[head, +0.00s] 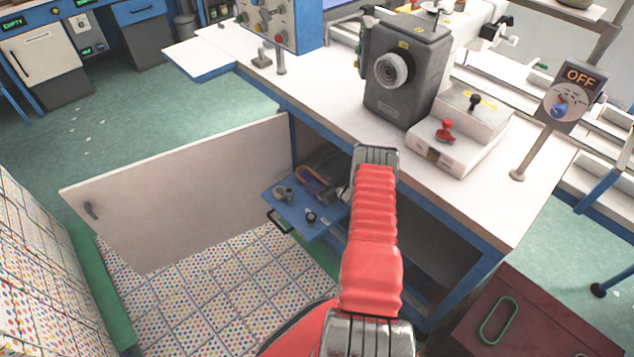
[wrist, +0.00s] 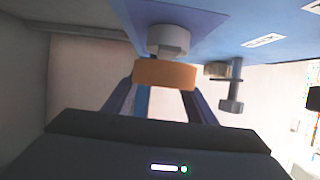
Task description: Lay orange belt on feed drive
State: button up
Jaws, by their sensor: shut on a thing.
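In the wrist view the orange belt (wrist: 165,74) shows as a short orange band between the fingertips of my gripper (wrist: 163,86), which is shut on it. Right behind the belt is a grey pulley (wrist: 168,40) of the feed drive. I cannot tell whether the belt touches it or is around it. A second grey spindle (wrist: 234,92) stands free to the right. In the head view the blue feed drive plate (head: 298,228), with small grey pulleys (head: 284,194), sticks out of the open cabinet. My red arm covers part of this area.
The cabinet's white door (head: 185,190) stands wide open on the left. The white bench top (head: 345,115) edge is close above the plate and carries a grey machine (head: 405,70). An OFF sign (head: 574,95) stands right. A dark red box (head: 525,320) is at lower right.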

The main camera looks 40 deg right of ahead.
jog(key=shift+f, duration=1.85)
jog(key=o, duration=1.1)
jog(key=shift+o, duration=0.2)
